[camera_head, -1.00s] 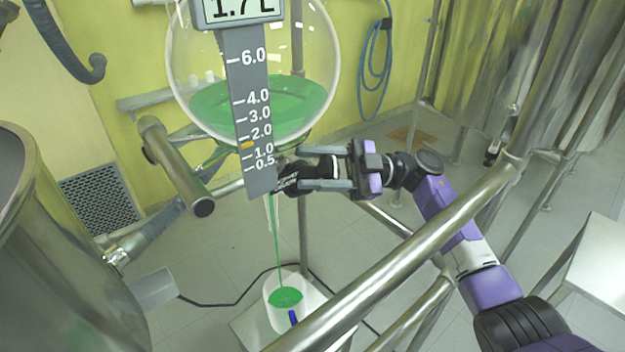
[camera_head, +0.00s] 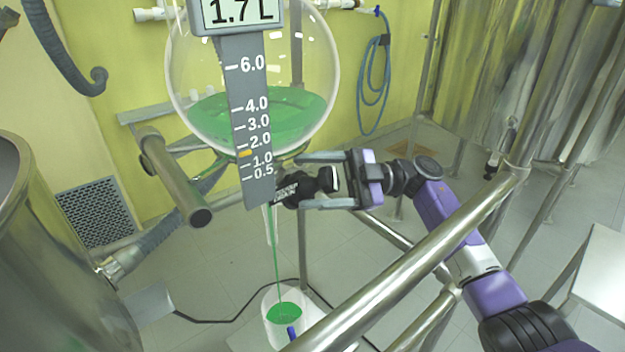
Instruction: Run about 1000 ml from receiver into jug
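The receiver (camera_head: 318,60) is a round glass vessel with green liquid (camera_head: 292,112) in its lower part. Its display (camera_head: 240,11) reads 1.7 L, and an orange marker sits between 1.0 and 2.0 on the grey scale (camera_head: 250,110). A thin green stream (camera_head: 276,260) runs from the outlet below into the clear jug (camera_head: 270,330), which holds some green liquid (camera_head: 284,313). My gripper (camera_head: 322,181) is at the black valve handle (camera_head: 298,189) under the receiver. Its fingers are apart above and below the handle, with gaps visible.
A steel rail (camera_head: 420,262) crosses the foreground in front of the jug. A steel vessel (camera_head: 50,270) stands at left and a capped steel pipe (camera_head: 175,178) juts out beside the receiver. A blue hose (camera_head: 373,88) hangs on the back wall. A white table (camera_head: 602,280) is at right.

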